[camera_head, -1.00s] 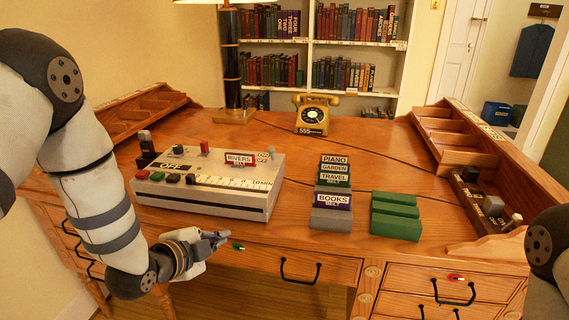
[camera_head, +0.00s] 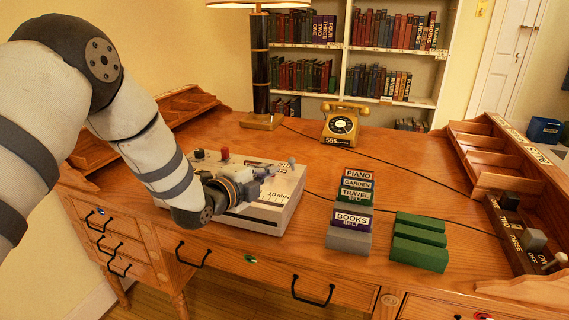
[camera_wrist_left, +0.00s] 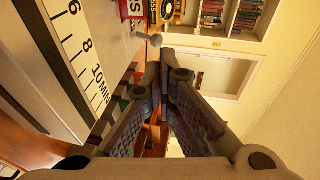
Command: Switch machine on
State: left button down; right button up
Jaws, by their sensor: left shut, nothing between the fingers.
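The machine (camera_head: 272,215) is a cream box on the desk, with a red button (camera_head: 224,153) at its back left and a ball-topped lever (camera_head: 291,160) at its back right. In the left wrist view the machine's top (camera_wrist_left: 75,45) shows a minute scale, and the lever's pale ball (camera_wrist_left: 156,40) lies just beyond the fingertips. My left gripper (camera_head: 268,172) is shut and empty over the machine's right part, short of the lever. Its fingers (camera_wrist_left: 168,62) show close together. My arm hides the machine's front left controls. My right gripper is out of view.
Labelled card blocks (camera_head: 350,219) and green blocks (camera_head: 419,242) stand right of the machine. A gold telephone (camera_head: 341,125) and a lamp (camera_head: 262,120) stand behind. A switch panel (camera_head: 515,238) is at the right.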

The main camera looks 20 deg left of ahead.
aim_at(290, 160)
pick_arm(q)
jog(key=x, duration=0.8)
jog(key=shift+f, duration=0.3)
jog(key=shift+w+d+b, duration=0.1)
jog(key=shift+w+b, duration=0.3)
jog(key=shift+w, duration=0.05)
jog(key=shift+r, duration=0.2)
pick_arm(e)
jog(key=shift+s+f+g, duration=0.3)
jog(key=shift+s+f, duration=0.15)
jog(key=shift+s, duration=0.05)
